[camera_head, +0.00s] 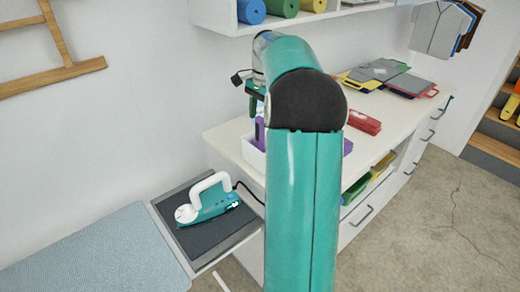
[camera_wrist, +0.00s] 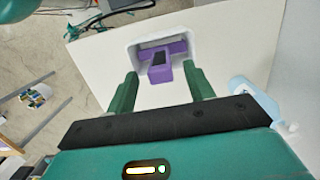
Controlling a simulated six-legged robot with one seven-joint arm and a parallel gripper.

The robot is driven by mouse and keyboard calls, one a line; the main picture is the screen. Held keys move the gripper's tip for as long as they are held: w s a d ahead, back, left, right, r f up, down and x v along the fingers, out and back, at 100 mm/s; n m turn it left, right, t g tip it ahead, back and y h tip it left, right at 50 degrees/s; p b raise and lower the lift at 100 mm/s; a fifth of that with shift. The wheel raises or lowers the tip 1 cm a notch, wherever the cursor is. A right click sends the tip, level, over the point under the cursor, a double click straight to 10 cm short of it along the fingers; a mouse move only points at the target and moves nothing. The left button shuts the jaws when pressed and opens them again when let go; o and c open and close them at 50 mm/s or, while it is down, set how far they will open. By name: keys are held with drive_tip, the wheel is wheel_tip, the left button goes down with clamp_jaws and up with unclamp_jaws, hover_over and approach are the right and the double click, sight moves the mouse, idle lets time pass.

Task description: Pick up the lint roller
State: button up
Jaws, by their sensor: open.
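The lint roller appears to be the purple T-shaped thing in the wrist view (camera_wrist: 164,70), with a dark patch on its handle. It is in a small white tray (camera_wrist: 136,53), handle toward me. In the head view, part of its purple body (camera_head: 260,131) shows, and my arm covers much of the tray (camera_head: 251,155). My gripper (camera_wrist: 161,76) is open. Its green fingers are on either side of the handle's end in the wrist picture; I cannot tell the remaining height. In the head view, my gripper (camera_head: 253,103) is above the tray, partly hidden.
The tray stands on a white counter (camera_head: 225,134) with a red object (camera_head: 364,121) and folded clothes (camera_head: 380,71). A shelf with rolls (camera_head: 283,8) hangs above. A teal iron (camera_head: 208,204) and ironing board (camera_head: 95,255) are at left. A pale blue object (camera_wrist: 252,94) is right of my gripper.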

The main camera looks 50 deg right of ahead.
sight(259, 129)
drive_tip(key=f, duration=0.5)
drive_tip(key=shift+a+f, duration=0.2)
drive_tip(key=c, duration=1.1)
